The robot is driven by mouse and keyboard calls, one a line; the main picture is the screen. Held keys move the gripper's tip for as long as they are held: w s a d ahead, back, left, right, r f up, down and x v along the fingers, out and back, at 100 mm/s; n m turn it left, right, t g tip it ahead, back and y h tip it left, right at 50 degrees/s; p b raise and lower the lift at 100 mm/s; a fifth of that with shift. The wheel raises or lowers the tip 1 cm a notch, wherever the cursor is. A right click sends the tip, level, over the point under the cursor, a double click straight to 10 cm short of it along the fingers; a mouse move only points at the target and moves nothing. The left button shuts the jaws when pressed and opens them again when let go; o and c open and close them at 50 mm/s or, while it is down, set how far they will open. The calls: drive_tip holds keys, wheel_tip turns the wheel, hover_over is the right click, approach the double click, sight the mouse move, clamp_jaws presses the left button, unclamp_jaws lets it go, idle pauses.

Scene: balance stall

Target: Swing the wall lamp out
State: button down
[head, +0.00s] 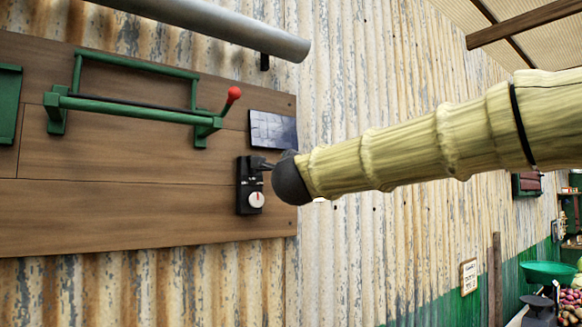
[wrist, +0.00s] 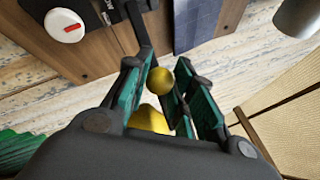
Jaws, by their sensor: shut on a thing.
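My gripper (wrist: 168,84), with green-faced fingers, is closed around the ball. In the head view my gripper (head: 266,165) is close to the board, beside a black box with a white dial (head: 256,200).
The wooden board (head: 120,215) on the corrugated wall carries a green bar with a red knob (head: 234,94) and a dark blue panel (head: 273,130) just above my gripper. A grey cylinder (head: 215,25) juts overhead. The wall right of the board is mostly bare.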

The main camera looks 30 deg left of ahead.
drive_tip(key=shift+s+a+r, duration=0.1)
drive_tip(key=shift+s+r, duration=0.1)
drive_tip(key=shift+r, duration=0.35)
drive_tip(key=c, duration=1.5)
unclamp_jaws()
drive_tip(key=o, duration=0.3)
drive_tip(key=shift+a+f, duration=0.1)
drive_tip(key=shift+a, duration=0.3)
drive_tip(key=shift+s+a+f, duration=0.1)
drive_tip(key=shift+s+a, duration=0.1)
drive_tip(key=shift+a, duration=0.05)
drive_tip(key=shift+w+d+f, duration=0.15)
drive_tip(key=shift+w+d, duration=0.15)
drive_tip(key=shift+d, duration=0.25)
drive_tip(key=shift+s+d+f, duration=0.1)
drive_tip(key=v, duration=1.1)
drive_tip(key=shift+s, duration=0.45)
